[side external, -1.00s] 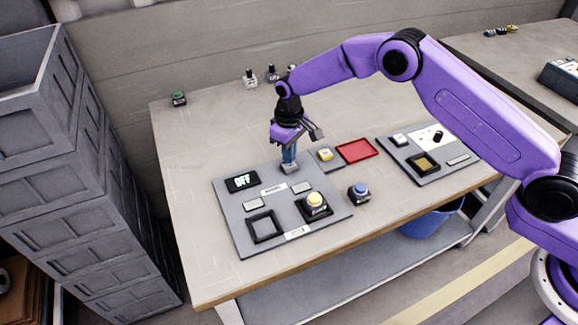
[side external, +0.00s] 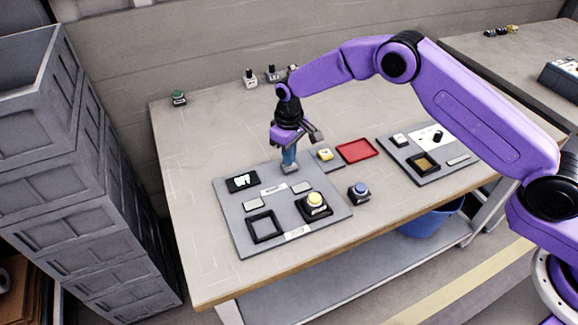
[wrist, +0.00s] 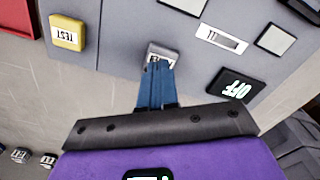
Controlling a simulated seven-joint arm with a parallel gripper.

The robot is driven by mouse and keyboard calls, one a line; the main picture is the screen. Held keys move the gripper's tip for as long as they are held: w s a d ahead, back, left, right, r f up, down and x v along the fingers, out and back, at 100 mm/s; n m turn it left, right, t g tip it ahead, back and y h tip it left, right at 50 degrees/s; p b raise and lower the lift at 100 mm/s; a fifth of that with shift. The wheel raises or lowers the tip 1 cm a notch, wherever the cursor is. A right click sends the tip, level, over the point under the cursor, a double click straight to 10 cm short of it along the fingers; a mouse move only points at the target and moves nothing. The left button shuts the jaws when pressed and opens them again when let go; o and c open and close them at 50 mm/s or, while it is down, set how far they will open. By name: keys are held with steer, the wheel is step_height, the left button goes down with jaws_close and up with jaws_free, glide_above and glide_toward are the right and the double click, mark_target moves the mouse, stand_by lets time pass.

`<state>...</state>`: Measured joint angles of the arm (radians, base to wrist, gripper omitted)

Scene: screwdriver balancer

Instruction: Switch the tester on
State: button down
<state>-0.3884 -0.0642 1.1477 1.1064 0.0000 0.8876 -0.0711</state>
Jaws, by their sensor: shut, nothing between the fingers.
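The tester is a grey panel (side external: 236,215) on the workbench. Its black display (side external: 242,182) reads OFF, and the display (wrist: 235,88) also shows in the wrist view. My gripper (side external: 290,165) has blue fingers that are shut and empty. In the wrist view the fingertips (wrist: 158,68) are at a grey switch (wrist: 160,50) near the panel's edge, partly covering its label. Whether they touch it is hard to tell. A yellow-capped round button (side external: 315,200) sits in one square bay of the panel, and another square frame (side external: 263,225) is empty.
A yellow TEST button (side external: 325,154) and a red tray (side external: 357,150) lie right of the gripper. A blue-capped button (side external: 358,190) stands by the panel. A second panel (side external: 428,160) is further right.

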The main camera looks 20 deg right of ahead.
steer(key=shift+f, duration=0.7)
stand_by(0.4)
steer(key=shift+r, duration=3.55)
step_height(320, 180, up, 6)
